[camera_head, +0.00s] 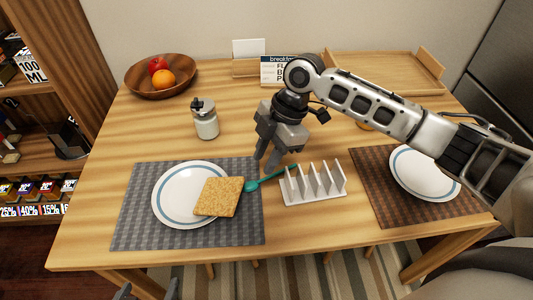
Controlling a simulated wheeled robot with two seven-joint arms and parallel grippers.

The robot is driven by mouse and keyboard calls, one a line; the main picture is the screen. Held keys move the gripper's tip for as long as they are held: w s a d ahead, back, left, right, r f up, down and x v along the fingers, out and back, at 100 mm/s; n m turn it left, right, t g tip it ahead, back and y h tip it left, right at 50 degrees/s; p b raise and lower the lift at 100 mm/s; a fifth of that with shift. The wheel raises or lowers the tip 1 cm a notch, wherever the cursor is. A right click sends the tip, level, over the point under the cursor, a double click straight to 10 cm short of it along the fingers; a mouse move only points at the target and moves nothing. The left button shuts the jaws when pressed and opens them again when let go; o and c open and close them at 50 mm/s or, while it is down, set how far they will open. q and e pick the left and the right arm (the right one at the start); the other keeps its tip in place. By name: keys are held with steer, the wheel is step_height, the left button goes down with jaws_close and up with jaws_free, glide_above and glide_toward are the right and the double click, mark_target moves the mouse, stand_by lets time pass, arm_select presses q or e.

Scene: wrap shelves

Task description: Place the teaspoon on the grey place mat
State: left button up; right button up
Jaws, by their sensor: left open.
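The teal teaspoon (252,185) lies with its bowl at the right edge of the grey place mat (135,226). Its handle runs up and right, behind the white toast rack (318,197). A plate (172,197) and a square slice of toast (219,196) are on the grey mat. My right gripper (265,164) points down just above the spoon; I cannot tell whether its fingers touch the handle. My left gripper (146,291) shows only as two fingertips at the bottom edge, apart, with nothing seen between them.
A jar (205,122) stands behind the grey mat. A fruit bowl (145,82) is at the back left, a wooden tray (372,60) at the back right. A brown mat (378,195) with a plate (408,168) lies right. The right arm hides part of the table.

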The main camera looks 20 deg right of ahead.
steer(key=v, duration=1.2)
